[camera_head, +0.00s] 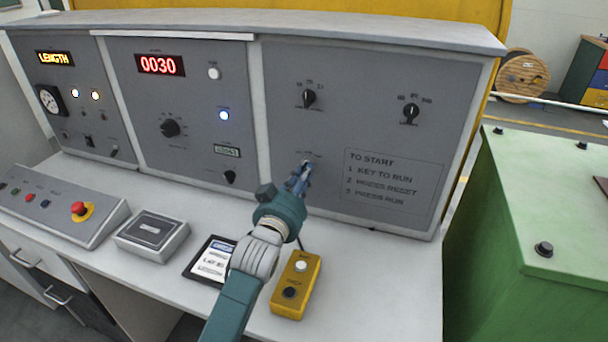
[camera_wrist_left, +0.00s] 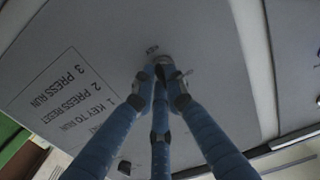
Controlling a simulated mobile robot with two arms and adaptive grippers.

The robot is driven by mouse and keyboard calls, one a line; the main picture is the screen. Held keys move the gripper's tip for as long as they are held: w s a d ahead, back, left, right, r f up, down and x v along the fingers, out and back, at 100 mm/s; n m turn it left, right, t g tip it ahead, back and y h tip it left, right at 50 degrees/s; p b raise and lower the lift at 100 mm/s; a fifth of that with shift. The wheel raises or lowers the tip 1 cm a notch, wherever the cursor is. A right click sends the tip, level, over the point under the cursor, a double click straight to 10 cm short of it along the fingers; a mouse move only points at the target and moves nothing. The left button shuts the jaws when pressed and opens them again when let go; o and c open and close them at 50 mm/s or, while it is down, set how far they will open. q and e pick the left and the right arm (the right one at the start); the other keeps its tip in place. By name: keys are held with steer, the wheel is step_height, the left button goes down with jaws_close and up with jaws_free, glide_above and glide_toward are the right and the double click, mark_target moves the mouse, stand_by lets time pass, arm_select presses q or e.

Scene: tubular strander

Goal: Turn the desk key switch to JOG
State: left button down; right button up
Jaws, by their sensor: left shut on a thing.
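The desk key switch (camera_head: 306,162) is on the lower part of the right-hand grey panel, mostly hidden behind my left gripper (camera_head: 299,180). In the left wrist view, the blue fingers of my left gripper (camera_wrist_left: 163,78) close around a small metal key (camera_wrist_left: 162,60) at the panel face. A small silver bit sticks out beside the fingertips. The markings around the switch are too small to read, and I cannot tell which position the key points to. My right gripper is not in view.
Two black rotary knobs (camera_head: 309,98) (camera_head: 410,113) sit higher on the panel, above the printed start notice (camera_head: 393,183). A yellow button box (camera_head: 296,284), a dark tablet-like card (camera_head: 211,262) and a grey box (camera_head: 152,236) lie on the desk. A green cabinet (camera_head: 545,215) stands right.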

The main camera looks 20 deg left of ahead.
arm_select(q)
steer(key=c, duration=1.8)
jaws_free()
steer(key=shift+o, duration=0.2)
steer(key=s, duration=1.2)
steer(key=shift+a, duration=0.2)
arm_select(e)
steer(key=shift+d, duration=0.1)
